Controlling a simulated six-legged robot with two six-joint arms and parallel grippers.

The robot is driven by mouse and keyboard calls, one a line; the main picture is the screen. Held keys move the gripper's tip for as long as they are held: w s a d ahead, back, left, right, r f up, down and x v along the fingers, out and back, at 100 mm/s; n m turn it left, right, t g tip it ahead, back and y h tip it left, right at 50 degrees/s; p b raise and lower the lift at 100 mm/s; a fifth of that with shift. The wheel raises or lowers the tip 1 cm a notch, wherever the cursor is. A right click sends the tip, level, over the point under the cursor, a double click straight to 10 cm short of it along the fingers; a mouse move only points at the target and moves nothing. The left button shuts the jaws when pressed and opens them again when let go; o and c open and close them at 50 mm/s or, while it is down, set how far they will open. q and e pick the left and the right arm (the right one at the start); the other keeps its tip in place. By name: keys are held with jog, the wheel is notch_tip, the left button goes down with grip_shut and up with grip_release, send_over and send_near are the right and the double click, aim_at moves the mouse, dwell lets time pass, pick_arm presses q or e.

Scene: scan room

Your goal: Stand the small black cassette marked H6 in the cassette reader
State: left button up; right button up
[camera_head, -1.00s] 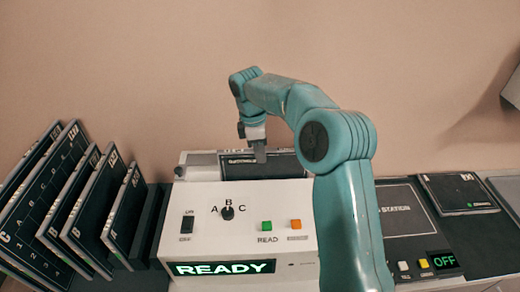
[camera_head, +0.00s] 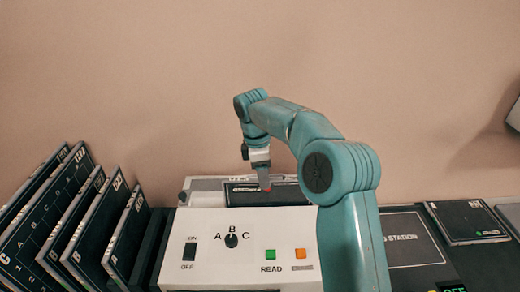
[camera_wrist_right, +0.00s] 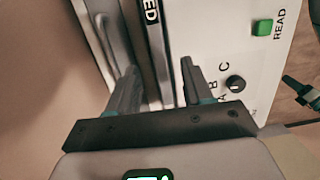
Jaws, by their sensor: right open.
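The cassette reader (camera_head: 212,225) is the white console with a three-position A/B/C knob. A dark flat piece (camera_head: 240,194) stands in the slot at its back; its marking is too small to read, so I cannot tell if it is the H6 cassette. My right gripper (camera_head: 264,188) points down at this dark piece, behind the console top. In the right wrist view the right gripper (camera_wrist_right: 158,75) is open, its fingers apart on either side of the dark piece's edge (camera_wrist_right: 157,30), which bears light letters. I cannot tell whether they touch it. My left gripper is out of view.
Several dark plates (camera_head: 75,215) lean in a rack on the left. The reader has a green READ button (camera_head: 270,254) and an orange button (camera_head: 300,254). A dark station panel (camera_head: 412,238) and a flat dark plate (camera_head: 468,221) lie on the right.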

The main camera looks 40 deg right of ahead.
notch_tip(320, 180, up, 14)
jog(key=w+a+p, duration=0.1)
jog(key=p, duration=0.3)
jog(key=shift+w+r+p, duration=0.15)
jog(key=shift+w+p, duration=0.15)
jog(key=shift+p, duration=0.1)
jog(key=shift+a, duration=0.15)
